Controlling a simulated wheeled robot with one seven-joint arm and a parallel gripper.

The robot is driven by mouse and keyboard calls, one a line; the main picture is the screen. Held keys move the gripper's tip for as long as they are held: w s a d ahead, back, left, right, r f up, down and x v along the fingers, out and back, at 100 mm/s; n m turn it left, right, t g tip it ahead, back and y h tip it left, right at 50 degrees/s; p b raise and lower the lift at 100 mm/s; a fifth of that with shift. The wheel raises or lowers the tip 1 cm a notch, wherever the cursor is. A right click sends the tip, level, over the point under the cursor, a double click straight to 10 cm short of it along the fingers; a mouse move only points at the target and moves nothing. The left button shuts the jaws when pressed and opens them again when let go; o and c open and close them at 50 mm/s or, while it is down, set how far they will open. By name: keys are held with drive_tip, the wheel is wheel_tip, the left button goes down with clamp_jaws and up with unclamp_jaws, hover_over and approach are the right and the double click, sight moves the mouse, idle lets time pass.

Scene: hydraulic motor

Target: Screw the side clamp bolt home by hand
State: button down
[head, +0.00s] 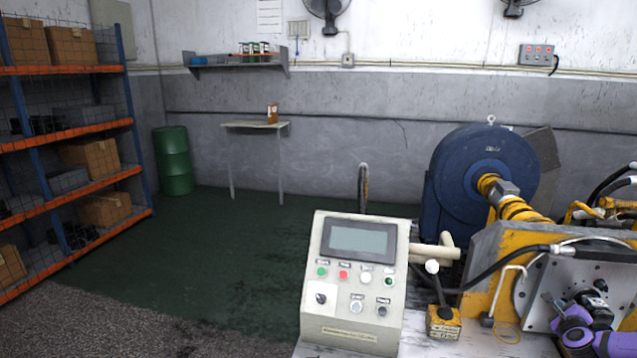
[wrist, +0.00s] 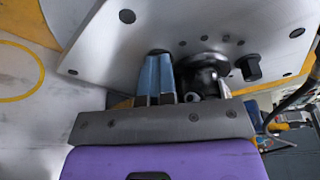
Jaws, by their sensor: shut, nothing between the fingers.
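My gripper (wrist: 158,58) shows in the wrist view as two blue fingers with dark tips, side by side and shut, in front of a pale metal plate (wrist: 130,45). Right of the fingers is a dark round fitting (wrist: 203,62) with small bright metal parts, partly hidden by my gripper. A black knob-like piece (wrist: 250,67) sticks out of the plate further right. I cannot tell which part is the side clamp bolt. In the head view my purple wrist is at the lower right, before the same plate (head: 537,285); the fingertips are hard to make out there.
A blue motor (head: 470,170) with a yellow coupling stands behind the plate. A control box (head: 350,280) and a lever on a yellow base (head: 443,322) stand left of it. Black hoses (head: 500,262) cross near the plate. The green floor (head: 220,250) at left is clear.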

drive_tip(key=shift+w+d+r, duration=0.1)
drive_tip(key=shift+w+r, duration=0.15)
drive_tip(key=shift+r, duration=0.2)
drive_tip(key=shift+w+d+r, duration=0.1)
drive_tip(key=shift+w+r, duration=0.1)
drive_tip(key=shift+r, duration=0.25)
drive_tip(key=d+v, duration=0.1)
drive_tip(key=v, duration=0.5)
drive_tip(key=shift+s+f, duration=0.35)
drive_tip(key=shift+f, duration=0.45)
drive_tip(key=shift+a+f, duration=0.15)
drive_tip(key=shift+a, duration=0.05)
drive_tip(key=shift+s+a+f, duration=0.15)
drive_tip(key=shift+s+f, duration=0.25)
drive_tip(key=shift+s, duration=0.05)
drive_tip(key=a+r+x, duration=0.1)
drive_tip(key=x, duration=0.5)
drive_tip(key=shift+w, duration=0.6)
